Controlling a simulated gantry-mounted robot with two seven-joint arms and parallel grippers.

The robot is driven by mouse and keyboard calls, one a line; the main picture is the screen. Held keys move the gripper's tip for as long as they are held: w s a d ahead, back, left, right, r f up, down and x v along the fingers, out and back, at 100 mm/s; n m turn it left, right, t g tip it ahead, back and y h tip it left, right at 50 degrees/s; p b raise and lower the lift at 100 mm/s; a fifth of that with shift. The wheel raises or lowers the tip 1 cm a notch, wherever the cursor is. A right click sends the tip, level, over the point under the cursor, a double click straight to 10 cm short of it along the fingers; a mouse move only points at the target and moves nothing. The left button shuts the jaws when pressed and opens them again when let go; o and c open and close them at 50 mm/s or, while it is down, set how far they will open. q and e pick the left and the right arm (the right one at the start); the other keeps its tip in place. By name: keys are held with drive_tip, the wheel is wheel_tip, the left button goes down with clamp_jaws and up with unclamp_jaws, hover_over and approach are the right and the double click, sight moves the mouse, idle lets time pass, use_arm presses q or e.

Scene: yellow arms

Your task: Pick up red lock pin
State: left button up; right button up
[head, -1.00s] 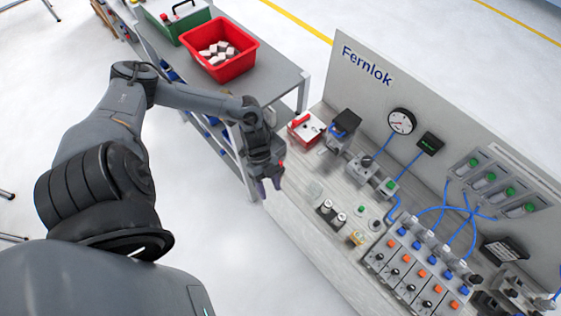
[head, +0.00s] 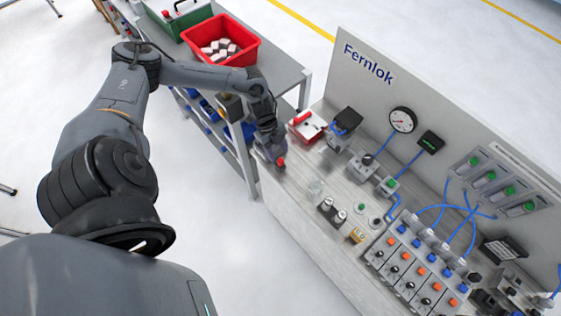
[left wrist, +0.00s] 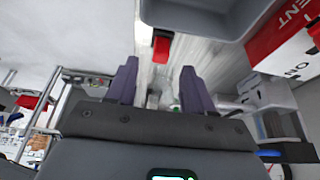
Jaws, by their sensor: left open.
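The red lock pin (head: 281,163) shows as a small red piece at the left end of the grey bench, right at the tip of my left gripper (head: 273,158). In the left wrist view the red piece (left wrist: 161,48) lies just past the two purple-grey fingers of my left gripper (left wrist: 159,70), roughly in line with the gap between them. The fingers are apart and nothing is held. Whether they touch the pin cannot be told. My right gripper is not in view.
A red and white box (head: 307,127) stands close by on the bench (head: 300,185). A clear container (head: 315,187) and small fittings stand nearby. A panel marked Fernlok (head: 385,85) backs the bench. A red bin (head: 225,62) sits on the shelf at upper left.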

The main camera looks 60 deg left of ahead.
sight(280, 159)
use_arm(q)
drive_tip(key=shift+x, duration=2.3)
drive_tip(key=shift+a, duration=0.2)
clamp_jaws()
